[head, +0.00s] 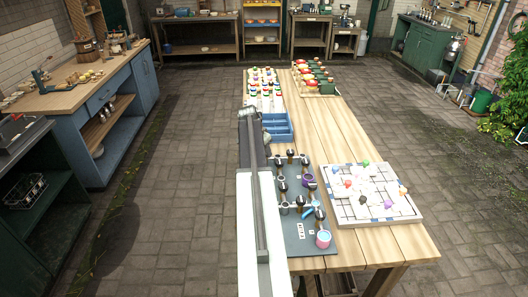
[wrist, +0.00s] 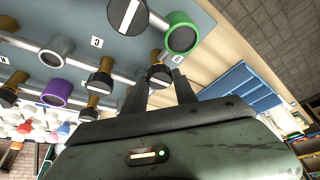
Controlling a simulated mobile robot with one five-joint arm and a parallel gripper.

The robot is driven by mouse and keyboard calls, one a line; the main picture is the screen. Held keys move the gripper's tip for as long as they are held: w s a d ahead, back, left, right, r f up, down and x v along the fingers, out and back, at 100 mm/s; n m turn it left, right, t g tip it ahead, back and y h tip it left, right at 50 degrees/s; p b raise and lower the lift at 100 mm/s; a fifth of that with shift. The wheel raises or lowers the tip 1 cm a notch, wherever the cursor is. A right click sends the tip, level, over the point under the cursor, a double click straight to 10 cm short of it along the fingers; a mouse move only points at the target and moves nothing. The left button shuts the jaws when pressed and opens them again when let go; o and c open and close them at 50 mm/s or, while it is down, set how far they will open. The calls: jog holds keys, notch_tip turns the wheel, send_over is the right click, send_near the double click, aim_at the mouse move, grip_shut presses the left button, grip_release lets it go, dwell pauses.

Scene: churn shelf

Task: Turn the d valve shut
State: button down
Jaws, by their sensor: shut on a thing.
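In the wrist view the grey valve panel (wrist: 215,42) carries pipes, black knobs on brass stems and coloured rings. The black d valve knob (wrist: 160,74) is beside the small "D" label (wrist: 178,58). My gripper (wrist: 160,84) is shut on this knob, one dark finger on each side. The fingers and gripper body hide part of it, so its exact turn is unclear. In the head view the panel (head: 296,262) lies on the wooden table, and my arm covers its left edge.
A neighbouring black knob (wrist: 128,15) with a white stripe and a green ring (wrist: 182,38) are close by. Another knob (wrist: 100,82) is left of my gripper.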

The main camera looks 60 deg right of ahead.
jog(key=shift+s+d, duration=0.1)
jog(key=shift+s, duration=0.1)
dwell(0.3)
jog(key=c, duration=1)
grip_release()
jog(key=shift+w, duration=0.1)
jog(key=p+v, duration=0.7)
jog(key=v, duration=0.1)
jog(key=shift+f, duration=0.1)
